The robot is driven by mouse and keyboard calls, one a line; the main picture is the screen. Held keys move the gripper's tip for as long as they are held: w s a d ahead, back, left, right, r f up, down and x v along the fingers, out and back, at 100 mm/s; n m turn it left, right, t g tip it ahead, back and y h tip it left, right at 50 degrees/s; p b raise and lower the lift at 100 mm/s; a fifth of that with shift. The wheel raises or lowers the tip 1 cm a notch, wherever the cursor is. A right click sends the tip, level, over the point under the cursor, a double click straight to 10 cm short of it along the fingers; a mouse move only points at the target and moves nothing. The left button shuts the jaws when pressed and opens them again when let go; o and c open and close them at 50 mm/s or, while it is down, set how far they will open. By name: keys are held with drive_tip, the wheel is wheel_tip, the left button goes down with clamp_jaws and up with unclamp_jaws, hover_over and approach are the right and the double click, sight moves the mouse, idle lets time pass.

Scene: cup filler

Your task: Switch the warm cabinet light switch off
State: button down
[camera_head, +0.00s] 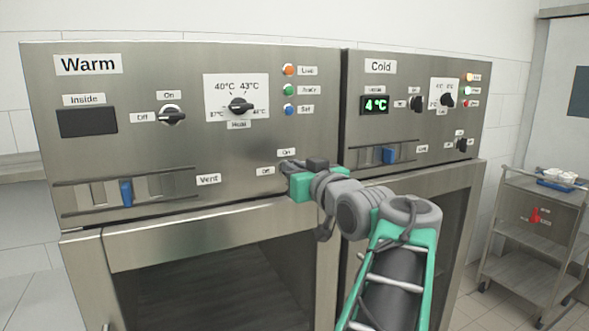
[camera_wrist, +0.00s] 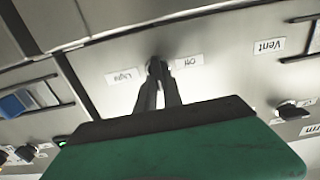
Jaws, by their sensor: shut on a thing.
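The warm cabinet (camera_head: 190,135) has its light switch at the lower right of its panel, by an On label (camera_head: 286,152) and an Off label (camera_head: 265,170). In the head view my gripper (camera_head: 286,165) is at this switch and hides it. In the wrist view, which is upside down, my gripper (camera_wrist: 157,72) has its two dark fingertips together on the light switch (camera_wrist: 155,65), between a Light label (camera_wrist: 125,76) and the Off label (camera_wrist: 190,62). Little of the knob shows, so I cannot tell which way it points.
The warm panel also carries a power knob (camera_head: 172,116), a heat dial (camera_head: 240,105) and a blue vent slider (camera_head: 126,193). The cold cabinet (camera_head: 420,130) adjoins it on the right. A metal trolley (camera_head: 535,215) stands at the far right.

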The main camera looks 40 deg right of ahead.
drive_tip(key=shift+f+n+b, duration=0.2)
drive_tip(key=shift+n+b, duration=0.1)
drive_tip(key=shift+b, duration=0.25)
drive_tip(key=shift+w+a+f+n+b, duration=0.1)
drive_tip(key=shift+a+f+n+b, duration=0.1)
drive_tip(key=shift+n+b, duration=2.85)
drive_tip(key=shift+a+f+n+b, duration=0.1)
drive_tip(key=shift+a+n+b, duration=0.05)
drive_tip(key=shift+n+b, duration=2.95)
drive_tip(key=shift+w+a+f+n+b, duration=0.1)
drive_tip(key=shift+a+f+n+b, duration=0.1)
drive_tip(key=shift+n+b, duration=2.85)
drive_tip(key=shift+r+m+b, duration=0.1)
drive_tip(key=shift+m+b, duration=0.3)
drive_tip(key=shift+b, duration=0.25)
drive_tip(key=c, duration=1.5)
unclamp_jaws()
drive_tip(key=shift+s, duration=0.1)
